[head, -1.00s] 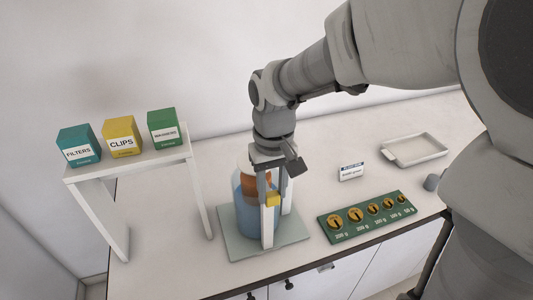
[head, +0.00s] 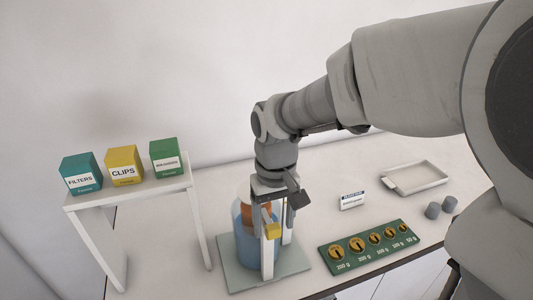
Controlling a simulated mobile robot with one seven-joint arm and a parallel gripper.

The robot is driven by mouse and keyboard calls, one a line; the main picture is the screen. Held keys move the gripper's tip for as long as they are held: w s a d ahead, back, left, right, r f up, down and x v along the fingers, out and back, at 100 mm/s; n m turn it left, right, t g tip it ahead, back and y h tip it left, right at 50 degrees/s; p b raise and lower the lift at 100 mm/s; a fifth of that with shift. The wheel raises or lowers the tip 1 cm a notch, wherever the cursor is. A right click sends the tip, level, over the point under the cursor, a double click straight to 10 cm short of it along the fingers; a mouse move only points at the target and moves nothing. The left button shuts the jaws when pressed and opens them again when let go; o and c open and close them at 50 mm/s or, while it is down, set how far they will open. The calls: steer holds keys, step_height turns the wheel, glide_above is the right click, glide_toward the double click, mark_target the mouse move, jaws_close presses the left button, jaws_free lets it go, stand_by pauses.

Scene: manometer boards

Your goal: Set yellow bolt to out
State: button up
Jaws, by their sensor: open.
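The yellow bolt (head: 273,231) is a small yellow block on the front of a white upright post (head: 268,262). The post stands in front of a blue vessel (head: 244,243) with an orange-brown part inside, on a grey-green base plate (head: 236,277). My gripper (head: 273,216) points down over this fixture, just above and behind the bolt. Its jaws are open. The fingers overlap the posts and vessel, so I cannot tell whether they touch the bolt.
A white shelf (head: 132,193) at left bears teal, yellow and green boxes. At right are a green board (head: 326,261) of brass weights, a small label card (head: 352,200), a white tray (head: 418,179) and two grey cylinders (head: 432,210).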

mark_target(274, 228)
step_height(274, 228, up, 17)
stand_by(0.4)
steer(key=shift+f, duration=0.15)
